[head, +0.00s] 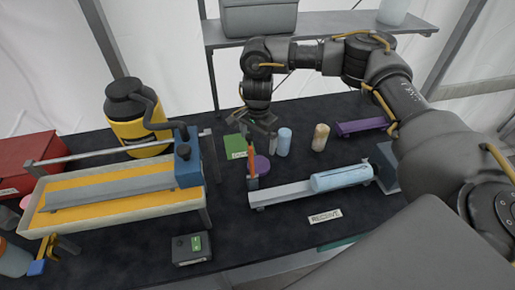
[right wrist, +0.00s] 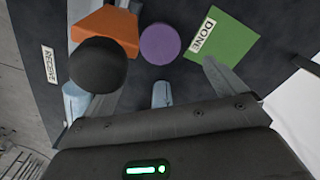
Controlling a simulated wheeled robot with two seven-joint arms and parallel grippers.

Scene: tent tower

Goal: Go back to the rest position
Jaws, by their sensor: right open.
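My right gripper (head: 262,122) hangs open and empty over the dark table, just above and behind the orange piece (head: 252,163). Its arm reaches in from the right. In the right wrist view the gripper (right wrist: 160,88) has its fingers apart, with nothing held between them. A purple disc (head: 260,165) and a green pad (head: 236,146) marked DONE lie close by. The disc (right wrist: 160,44) and the pad (right wrist: 225,42) also show in the right wrist view. My left gripper is not in view.
A light blue cylinder (head: 284,141) and a tan one (head: 320,138) stand right of the gripper. A grey rail (head: 280,194) bears a lying blue cylinder (head: 342,177). A yellow tray machine (head: 120,208) and yellow canister (head: 137,128) are left. A shelf (head: 320,26) is behind.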

